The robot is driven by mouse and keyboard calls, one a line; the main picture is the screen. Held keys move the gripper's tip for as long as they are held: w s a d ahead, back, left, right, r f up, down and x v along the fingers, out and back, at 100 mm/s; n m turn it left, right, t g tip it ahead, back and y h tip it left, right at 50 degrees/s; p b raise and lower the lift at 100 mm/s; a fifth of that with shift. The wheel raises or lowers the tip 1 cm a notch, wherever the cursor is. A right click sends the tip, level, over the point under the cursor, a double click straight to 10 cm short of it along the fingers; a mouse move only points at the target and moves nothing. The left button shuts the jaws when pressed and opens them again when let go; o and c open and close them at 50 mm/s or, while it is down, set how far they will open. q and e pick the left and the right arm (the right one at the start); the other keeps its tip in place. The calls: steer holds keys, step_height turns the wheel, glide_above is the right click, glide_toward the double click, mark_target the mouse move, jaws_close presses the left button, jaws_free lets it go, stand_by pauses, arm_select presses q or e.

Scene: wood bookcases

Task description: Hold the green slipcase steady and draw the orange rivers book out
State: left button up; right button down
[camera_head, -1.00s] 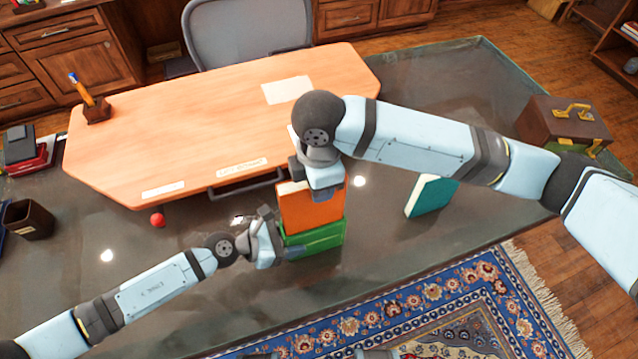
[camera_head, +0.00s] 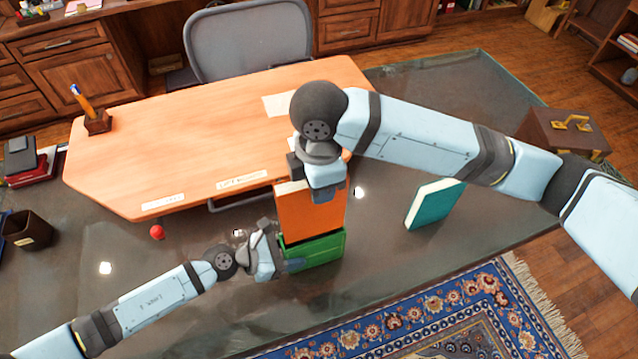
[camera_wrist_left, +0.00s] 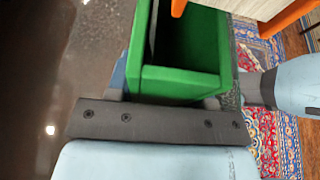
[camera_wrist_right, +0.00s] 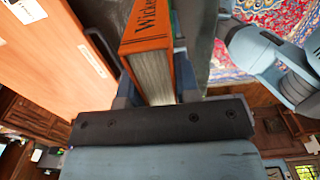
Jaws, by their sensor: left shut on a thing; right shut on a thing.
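The green slipcase (camera_head: 322,252) stands on the dark glass desk top, its mouth facing up. My left gripper (camera_head: 279,257) is shut on its side; the left wrist view shows the green walls (camera_wrist_left: 180,85) between the fingers and a hollow inside. The orange book (camera_head: 311,212) is upright directly above the slipcase. My right gripper (camera_head: 324,190) is shut on its upper end. In the right wrist view the orange spine (camera_wrist_right: 147,30) and pale pages lie between the fingers. I cannot tell whether the book's lower edge is still inside the mouth.
A teal book (camera_head: 434,204) stands to the right. A brown case (camera_head: 563,133) is at the far right. An orange-toned wooden desk panel (camera_head: 200,130) lies behind. A red ball (camera_head: 157,232) and a dark cup (camera_head: 28,230) are on the left. Glass around the slipcase is clear.

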arm_select(q)
steer(key=o, duration=1)
steer(key=shift+o, duration=0.2)
steer(key=v, duration=1.2)
steer(key=shift+a, duration=0.1)
